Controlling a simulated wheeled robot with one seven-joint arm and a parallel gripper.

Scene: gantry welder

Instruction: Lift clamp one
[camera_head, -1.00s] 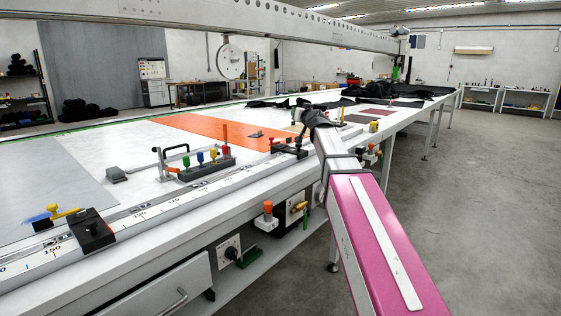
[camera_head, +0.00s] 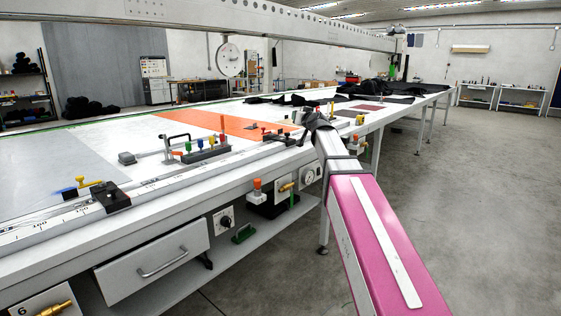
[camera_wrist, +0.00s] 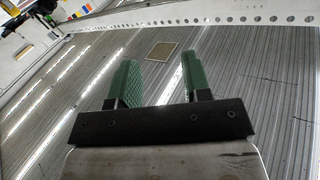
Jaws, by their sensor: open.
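My gripper (camera_wrist: 158,75) is open and empty in the wrist view, its two green pads apart and pointing up toward a ribbed ceiling. In the head view my pink arm reaches toward the table edge and its fingers cannot be made out. A black block (camera_head: 112,198) sits on the ruler rail (camera_head: 66,217) at the left. A dark fixture with red knobs (camera_head: 282,138) sits farther along the rail, near my arm's far end. I see no label telling which piece is clamp one. No clamp shows between the pads.
The long white table (camera_head: 135,236) fills the left and middle. A rack of coloured handles (camera_head: 205,152) and a lever tool (camera_head: 168,150) stand on it. A drawer (camera_head: 155,264) and valves (camera_head: 285,187) line its front. A gantry beam (camera_head: 300,30) spans above. The floor right is clear.

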